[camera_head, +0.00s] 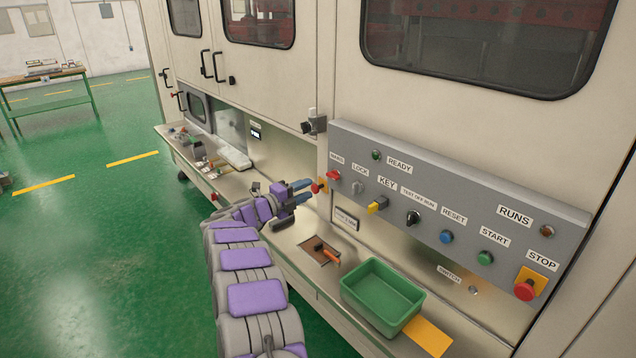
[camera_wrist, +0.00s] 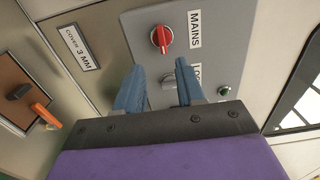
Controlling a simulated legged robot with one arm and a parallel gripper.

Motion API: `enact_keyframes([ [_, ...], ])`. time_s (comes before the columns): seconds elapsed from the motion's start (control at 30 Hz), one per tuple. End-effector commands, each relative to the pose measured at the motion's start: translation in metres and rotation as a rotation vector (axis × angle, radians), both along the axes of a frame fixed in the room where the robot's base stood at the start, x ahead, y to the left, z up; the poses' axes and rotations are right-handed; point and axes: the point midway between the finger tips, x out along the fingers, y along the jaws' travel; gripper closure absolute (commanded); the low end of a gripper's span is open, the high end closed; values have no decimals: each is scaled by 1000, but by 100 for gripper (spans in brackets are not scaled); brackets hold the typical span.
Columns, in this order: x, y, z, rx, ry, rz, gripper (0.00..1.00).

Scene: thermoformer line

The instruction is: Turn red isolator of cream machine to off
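The red isolator knob (camera_head: 333,176) sits at the left end of the grey control panel (camera_head: 460,196) on the cream machine (camera_head: 345,95), below a MAINS label. In the wrist view the red isolator knob (camera_wrist: 161,38) shows as a red handle on a pale round base, beside the MAINS label (camera_wrist: 194,29). My gripper (camera_head: 307,190) is near the panel's left end. In the wrist view my gripper (camera_wrist: 160,66) is open, with two blue fingers apart and nothing between them. The knob lies just beyond the fingertips, apart from them. The LOCK switch is partly hidden behind a finger.
Other switches and buttons line the panel, with a red STOP button (camera_head: 525,289) at the right. Below, a green bin (camera_head: 382,295) and an orange-handled tool (camera_head: 328,254) are on the ledge.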

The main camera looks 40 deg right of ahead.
Motion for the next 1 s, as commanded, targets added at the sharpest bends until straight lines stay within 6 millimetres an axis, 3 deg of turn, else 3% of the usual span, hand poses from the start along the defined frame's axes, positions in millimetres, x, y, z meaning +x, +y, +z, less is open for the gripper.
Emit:
enact_keyframes([
  [0.2, -2, 46, 2, 1, -2, 4, 62],
  [0.4, -5, 70, 0, 0, 0, 0, 62],
  [1.0, -6, 76, 0, 0, -1, -1, 62],
])
